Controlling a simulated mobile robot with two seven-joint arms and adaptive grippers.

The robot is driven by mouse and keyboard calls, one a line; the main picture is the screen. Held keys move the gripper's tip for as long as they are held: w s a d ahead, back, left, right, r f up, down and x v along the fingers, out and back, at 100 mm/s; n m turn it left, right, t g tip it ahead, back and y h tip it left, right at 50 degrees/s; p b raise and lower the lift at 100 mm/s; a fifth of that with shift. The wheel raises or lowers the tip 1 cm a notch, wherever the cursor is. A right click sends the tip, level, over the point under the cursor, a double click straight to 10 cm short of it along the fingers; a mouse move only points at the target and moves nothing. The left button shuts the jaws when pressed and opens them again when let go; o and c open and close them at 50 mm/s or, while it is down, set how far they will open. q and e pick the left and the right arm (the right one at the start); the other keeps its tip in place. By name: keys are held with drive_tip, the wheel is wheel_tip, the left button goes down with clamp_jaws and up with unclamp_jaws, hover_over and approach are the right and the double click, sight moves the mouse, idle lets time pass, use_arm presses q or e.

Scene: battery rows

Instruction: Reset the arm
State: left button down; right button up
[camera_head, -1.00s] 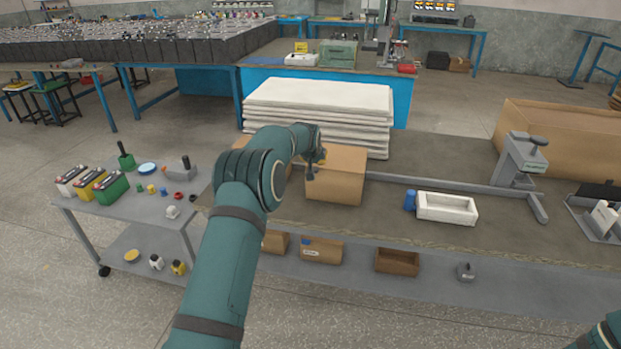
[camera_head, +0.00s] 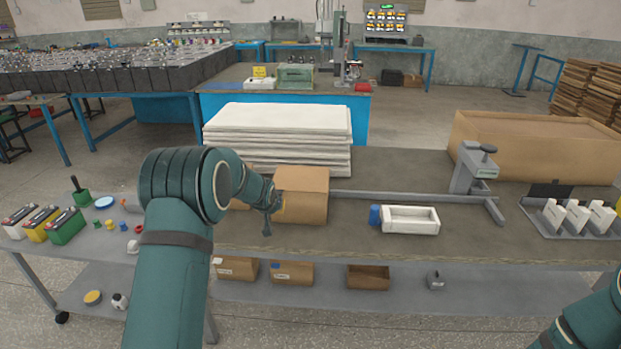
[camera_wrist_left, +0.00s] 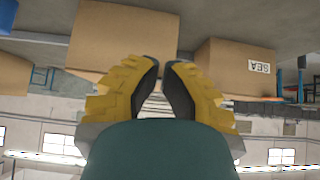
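My left arm rises from the bottom of the head view and its elbow bends to the right. My left gripper (camera_head: 267,226) hangs over the near workbench (camera_head: 340,238), at the left side of a cardboard box (camera_head: 303,195). In the left wrist view its yellow fingers (camera_wrist_left: 160,67) have dark pads, with their tips close together and only a narrow gap showing. Nothing is seen held between them. Whether they are fully shut is unclear. Of my right arm only a teal link shows at the lower right corner; its gripper is out of frame.
White stacked sheets (camera_head: 278,138) stand behind the box. A blue cup (camera_head: 375,215) and white tray (camera_head: 410,220) sit to the right, before a grey clamp stand (camera_head: 470,170). A side cart at left carries three batteries (camera_head: 42,224). Bench space in front is clear.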

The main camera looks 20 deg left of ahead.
use_arm(q)
drive_tip(key=s+d+f+g+h, duration=0.3)
drive_tip(key=s+d+f+h, duration=0.1)
drive_tip(key=s+d+f, duration=1.2)
drive_tip(key=s+d+f+g, duration=0.1)
drive_tip(key=s+d, duration=0.2)
drive_tip(key=s, duration=0.4)
drive_tip(key=s+d+f+g+h, duration=0.1)
drive_tip(key=s+d, duration=0.2)
drive_tip(key=s, duration=0.4)
drive_tip(key=s+d+f+m+g, duration=0.1)
drive_tip(key=s+d, duration=0.3)
drive_tip(key=s, duration=0.4)
drive_tip(key=shift+h, duration=0.4)
